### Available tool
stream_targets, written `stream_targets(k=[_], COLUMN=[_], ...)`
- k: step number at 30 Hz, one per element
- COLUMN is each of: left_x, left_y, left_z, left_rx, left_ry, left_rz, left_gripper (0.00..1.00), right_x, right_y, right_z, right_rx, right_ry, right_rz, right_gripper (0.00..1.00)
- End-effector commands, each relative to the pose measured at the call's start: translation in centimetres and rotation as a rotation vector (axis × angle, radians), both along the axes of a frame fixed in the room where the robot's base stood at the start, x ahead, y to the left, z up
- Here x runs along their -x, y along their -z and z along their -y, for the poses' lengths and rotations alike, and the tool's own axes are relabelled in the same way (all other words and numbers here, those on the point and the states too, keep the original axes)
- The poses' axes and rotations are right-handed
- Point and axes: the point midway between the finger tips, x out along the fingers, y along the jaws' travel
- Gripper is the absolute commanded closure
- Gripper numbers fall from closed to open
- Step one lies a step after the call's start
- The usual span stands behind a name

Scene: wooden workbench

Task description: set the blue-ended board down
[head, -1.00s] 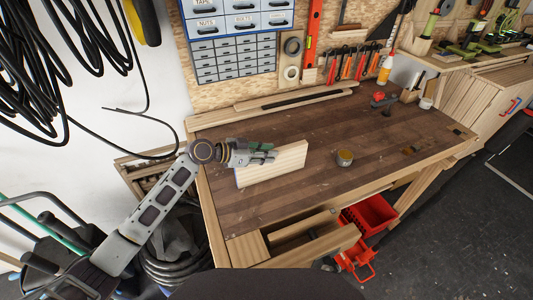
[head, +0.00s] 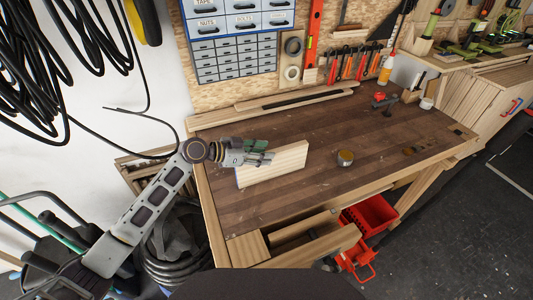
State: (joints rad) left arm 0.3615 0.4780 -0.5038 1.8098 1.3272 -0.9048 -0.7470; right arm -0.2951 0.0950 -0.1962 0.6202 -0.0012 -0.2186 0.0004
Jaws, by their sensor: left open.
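The board (head: 286,164) is a pale wooden plank near the left end of the dark workbench top (head: 330,190). It appears to stand on its long edge on the bench. A thin line of blue shows at its left end. My left gripper (head: 268,157) is at the board's upper left part, with its fingers open. The gripper hides part of the board's top edge and left end. I cannot tell whether the fingers touch the board. My right gripper is not in view.
A red-handled tool (head: 383,101) and an orange-white bottle (head: 387,68) are at the back right. An open drawer (head: 305,235) and a red bin (head: 370,216) are at the front. The middle of the bench is clear.

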Motion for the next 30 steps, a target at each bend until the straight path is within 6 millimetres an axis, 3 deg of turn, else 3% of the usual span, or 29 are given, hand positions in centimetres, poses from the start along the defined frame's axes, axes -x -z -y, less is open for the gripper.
stream_targets(k=[19,30], left_x=[2.8,3.6], left_y=[-2.9,-3.9], left_z=[-6.8,-8.5], left_rx=[-0.002,0.000], left_ry=[0.000,0.001], left_rz=[0.002,0.000], left_gripper=[0.57,0.57], right_x=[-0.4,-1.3], right_y=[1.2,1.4], right_z=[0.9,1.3], right_rx=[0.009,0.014], right_ry=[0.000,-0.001], right_rz=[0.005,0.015], right_gripper=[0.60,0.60])
